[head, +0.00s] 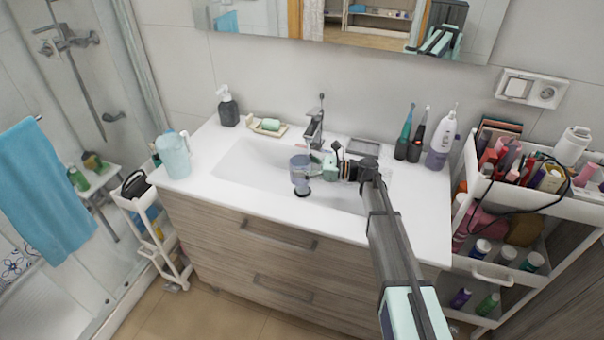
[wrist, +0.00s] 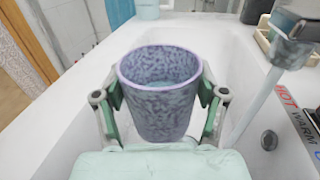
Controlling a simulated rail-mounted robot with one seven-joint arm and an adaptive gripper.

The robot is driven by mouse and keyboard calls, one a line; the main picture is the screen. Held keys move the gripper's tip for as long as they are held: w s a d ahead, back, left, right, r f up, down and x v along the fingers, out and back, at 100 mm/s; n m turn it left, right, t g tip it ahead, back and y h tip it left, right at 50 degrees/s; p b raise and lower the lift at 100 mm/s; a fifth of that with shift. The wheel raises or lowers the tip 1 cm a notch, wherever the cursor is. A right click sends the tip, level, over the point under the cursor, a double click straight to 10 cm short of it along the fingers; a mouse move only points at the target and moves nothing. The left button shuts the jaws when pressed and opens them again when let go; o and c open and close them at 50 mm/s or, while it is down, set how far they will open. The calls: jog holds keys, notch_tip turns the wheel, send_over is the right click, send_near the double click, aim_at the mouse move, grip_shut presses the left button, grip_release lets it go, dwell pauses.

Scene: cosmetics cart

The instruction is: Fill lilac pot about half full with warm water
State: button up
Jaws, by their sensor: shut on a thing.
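The lilac pot (wrist: 160,105), speckled purple-grey with a paler rim, is upright between the two fingers of my gripper (wrist: 160,112). My gripper is shut on its sides. In the head view the pot (head: 300,172) is over the white basin (head: 240,165), with my gripper (head: 324,168) to its right. A paler bluish surface shows low inside the pot; I cannot tell its exact level. The tap (head: 315,128) is behind. In the wrist view a pale water stream (wrist: 252,108) falls from the tap (wrist: 290,48) into the basin, right of the pot and apart from it.
A HOT/WARM label strip (wrist: 292,112) lies by the basin's edge. A light-blue jug (head: 174,156) stands at the counter's left, a dark soap pump (head: 228,108) and soap dish (head: 268,128) behind. Bottles and toothbrushes (head: 405,135) stand at right, beside a loaded cart (head: 540,190).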

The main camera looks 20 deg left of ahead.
jog(key=shift+s+r+p, duration=0.45)
jog(key=shift+s+r, duration=0.25)
jog(key=shift+r, duration=0.2)
jog(key=shift+s+r+p, duration=0.4)
jog(key=shift+s+r, duration=0.3)
jog(key=shift+r, duration=0.2)
jog(key=shift+d, duration=0.1)
